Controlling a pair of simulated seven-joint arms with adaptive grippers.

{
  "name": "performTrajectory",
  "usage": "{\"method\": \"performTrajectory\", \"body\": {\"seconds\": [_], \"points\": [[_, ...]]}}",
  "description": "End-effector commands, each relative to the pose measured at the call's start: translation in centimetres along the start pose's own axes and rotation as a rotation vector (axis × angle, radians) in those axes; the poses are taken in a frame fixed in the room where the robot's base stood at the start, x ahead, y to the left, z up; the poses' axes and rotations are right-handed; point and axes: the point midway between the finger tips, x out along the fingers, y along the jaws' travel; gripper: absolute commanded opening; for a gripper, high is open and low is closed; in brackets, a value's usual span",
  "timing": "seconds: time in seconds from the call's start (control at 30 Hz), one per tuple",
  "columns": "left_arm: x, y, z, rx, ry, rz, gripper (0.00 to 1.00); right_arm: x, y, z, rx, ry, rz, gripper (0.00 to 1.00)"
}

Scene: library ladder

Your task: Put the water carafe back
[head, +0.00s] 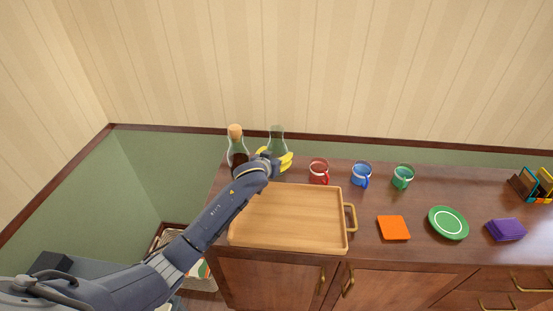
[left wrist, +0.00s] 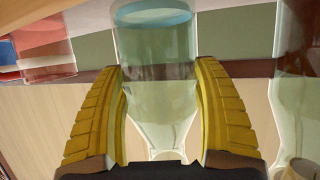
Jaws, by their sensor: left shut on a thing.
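The clear glass water carafe (head: 277,136) is at the back of the sideboard, left of the mugs, and looks upright. My left gripper (head: 276,160) has its yellow fingers around it. In the left wrist view the carafe (left wrist: 156,70) is between the two fingers of the left gripper (left wrist: 160,105), which is shut on it. That view shows it inverted, with its base at the top and neck at the bottom. I cannot tell whether its base touches the sideboard. My right gripper is not in view.
A corked carafe with dark contents (head: 237,155) stands just left. Red (head: 319,172), blue (head: 361,175) and green (head: 402,177) mugs stand to the right. An empty wooden tray (head: 290,215) lies in front. An orange square (head: 393,228) and green plate (head: 448,223) lie farther right.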

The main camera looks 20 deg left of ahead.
Motion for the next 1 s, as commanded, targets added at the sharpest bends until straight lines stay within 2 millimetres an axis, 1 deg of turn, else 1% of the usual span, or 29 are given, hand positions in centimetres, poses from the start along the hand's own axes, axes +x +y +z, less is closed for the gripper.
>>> {"method": "performTrajectory", "body": {"seconds": [0.2, 0.63, 0.67, 0.8, 0.87, 1.0], "points": [[0.4, 0.0, 0.9, -0.001, 0.006, 0.001, 0.21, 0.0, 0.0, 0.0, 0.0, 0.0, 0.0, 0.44], [0.6, 0.0, 1.1, -0.001, 0.005, 0.001, 0.21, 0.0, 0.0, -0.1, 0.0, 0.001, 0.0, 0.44], [0.6, 0.0, 1.4, 0.0, 0.0, 0.0, 0.71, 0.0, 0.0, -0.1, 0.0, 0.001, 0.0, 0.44], [0.6, 0.0, 1.4, 0.0, 0.001, 0.0, 0.87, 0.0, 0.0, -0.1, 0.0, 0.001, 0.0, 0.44], [0.6, 0.0, 1.4, 0.0, 0.001, 0.0, 0.94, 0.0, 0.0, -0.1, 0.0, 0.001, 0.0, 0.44], [0.6, 0.0, 1.4, 0.0, 0.001, 0.0, 0.94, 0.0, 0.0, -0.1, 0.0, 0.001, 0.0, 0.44]]}}
